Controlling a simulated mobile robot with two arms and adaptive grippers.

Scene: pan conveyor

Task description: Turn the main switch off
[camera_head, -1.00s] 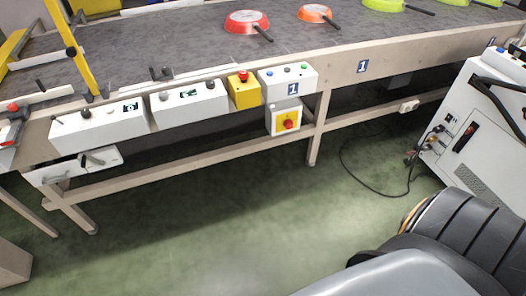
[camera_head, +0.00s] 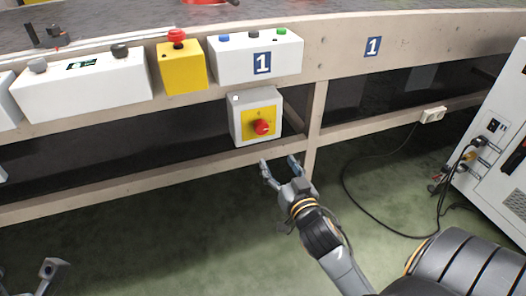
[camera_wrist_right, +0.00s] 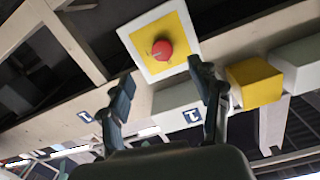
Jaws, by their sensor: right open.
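The main switch is a red rotary knob (camera_head: 262,127) on a yellow plate in a small white box (camera_head: 240,119) hung under the conveyor edge. It also shows in the right wrist view, as a red knob (camera_wrist_right: 162,49) on its yellow plate. My right gripper (camera_head: 278,163) is open and empty, just below the switch box and apart from the knob. In the right wrist view its two fingers (camera_wrist_right: 160,80) stand apart with the knob beyond them. Part of my left gripper (camera_head: 32,274) shows at the bottom left; its jaw opening is unclear.
Above the switch are a yellow box with a red button (camera_head: 183,67) and a white button box (camera_head: 254,56). A wooden rail (camera_head: 150,182) runs below, with a leg (camera_head: 315,125) to the right. A white cabinet (camera_head: 497,140) and cable stand at right.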

